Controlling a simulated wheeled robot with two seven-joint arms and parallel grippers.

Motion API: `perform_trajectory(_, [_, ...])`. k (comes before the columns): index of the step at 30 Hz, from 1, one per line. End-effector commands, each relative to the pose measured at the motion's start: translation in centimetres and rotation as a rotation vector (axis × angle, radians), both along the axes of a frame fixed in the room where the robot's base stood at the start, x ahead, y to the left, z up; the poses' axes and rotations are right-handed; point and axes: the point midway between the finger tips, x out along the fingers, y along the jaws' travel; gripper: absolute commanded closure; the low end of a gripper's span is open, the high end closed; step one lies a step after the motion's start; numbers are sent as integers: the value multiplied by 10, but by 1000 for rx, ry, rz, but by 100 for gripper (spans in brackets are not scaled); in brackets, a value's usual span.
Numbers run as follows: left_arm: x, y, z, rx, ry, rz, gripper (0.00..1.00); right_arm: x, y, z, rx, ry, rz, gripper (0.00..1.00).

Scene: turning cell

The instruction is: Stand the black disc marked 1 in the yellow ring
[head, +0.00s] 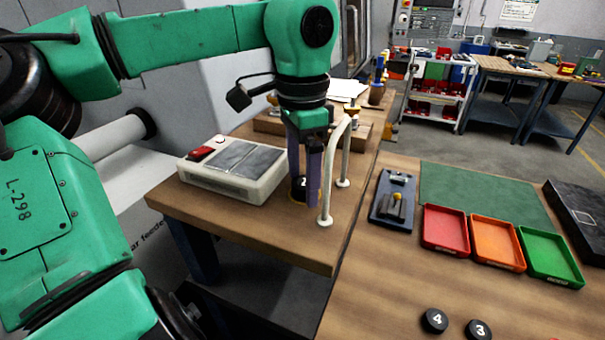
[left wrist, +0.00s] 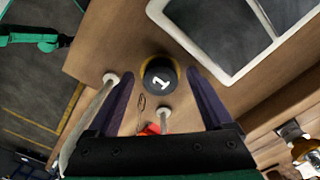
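The black disc marked 1 (left wrist: 158,82) lies with its white number facing up in the left wrist view. A yellow rim, the yellow ring (left wrist: 145,66), shows at its edge; I cannot tell whether the disc is fully seated. In the head view the disc (head: 299,188) is partly hidden by the fingers. My left gripper (head: 303,195) points down over it. Its two purple fingers stand on either side of the disc, with a gap to it on both sides in the left wrist view (left wrist: 160,72), so it is open. My right gripper is not in view.
A white arched rail (head: 326,190) stands close to the right of my left gripper. A box with dark panels (head: 215,182) is to its left. Red (head: 445,246), orange and green trays lie on the right table, with discs marked 4 (head: 434,321) and 3 (head: 478,330) in front.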

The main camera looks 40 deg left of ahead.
Motion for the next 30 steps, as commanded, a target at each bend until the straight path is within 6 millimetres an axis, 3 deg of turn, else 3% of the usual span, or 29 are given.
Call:
perform_trajectory(11, [0,0,7,0,-1,1,16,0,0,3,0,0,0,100])
perform_trajectory(14, [1,1,21,2,-2,4,16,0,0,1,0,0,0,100])
perform_trajectory(24, [0,0,96,2,-2,2,16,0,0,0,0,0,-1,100])
perform_trajectory(30, [0,0,121,0,1,0,16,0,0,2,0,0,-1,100])
